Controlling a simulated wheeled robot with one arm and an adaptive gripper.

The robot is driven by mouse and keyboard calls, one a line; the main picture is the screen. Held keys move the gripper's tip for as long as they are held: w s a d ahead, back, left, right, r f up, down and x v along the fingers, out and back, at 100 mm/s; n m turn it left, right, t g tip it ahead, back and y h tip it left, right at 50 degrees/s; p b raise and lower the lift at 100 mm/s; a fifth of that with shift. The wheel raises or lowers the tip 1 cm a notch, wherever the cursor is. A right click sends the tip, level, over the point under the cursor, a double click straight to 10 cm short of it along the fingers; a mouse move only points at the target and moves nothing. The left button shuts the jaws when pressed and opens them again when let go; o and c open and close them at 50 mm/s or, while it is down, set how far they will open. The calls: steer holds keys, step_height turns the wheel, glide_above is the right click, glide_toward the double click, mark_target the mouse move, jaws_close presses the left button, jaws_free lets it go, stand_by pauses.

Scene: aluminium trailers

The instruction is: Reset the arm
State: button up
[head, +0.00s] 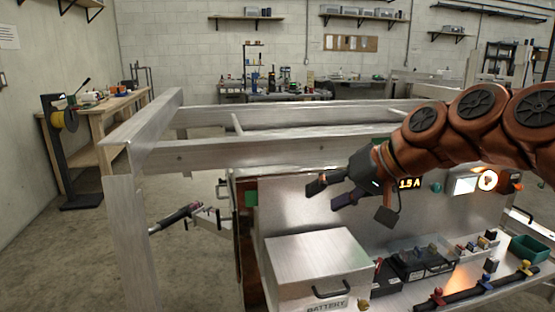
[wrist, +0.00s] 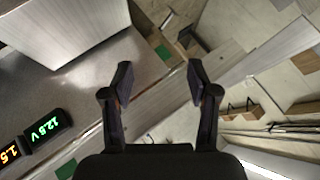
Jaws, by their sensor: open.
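My copper-coloured arm reaches in from the right in the head view. My gripper (head: 328,192) hangs in the air above the workbench, in front of its upright metal panel (head: 290,212). In the wrist view my gripper (wrist: 158,82) shows two dark fingers spread apart with nothing between them. Past the fingertips lie the edge of the metal bench and the floor. The gripper touches nothing that I can see.
A metal battery box (head: 318,262) with a handle stands on the bench below my gripper. Lit displays (head: 410,184) sit on the panel. A green bin (head: 528,250) is at the right. An aluminium trailer frame (head: 210,152) runs behind and left. Open floor (head: 60,265) lies at left.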

steer(key=s+d+f+g+h+p, duration=0.2)
steer(key=s+d+f+p, duration=0.1)
steer(key=s, duration=0.7)
steer(key=s+d+f+m+g+h+p, duration=0.1)
steer(key=s+d+f+g+h+p, duration=0.1)
steer(key=s+p, duration=0.4)
steer(key=s+d+f+g+h+p, duration=0.3)
steer(key=s+f+h+p, duration=0.1)
steer(key=s, duration=1)
steer(key=shift+s+d+f, duration=0.15)
steer(key=shift+d+f, duration=0.15)
steer(key=shift+f, duration=0.6)
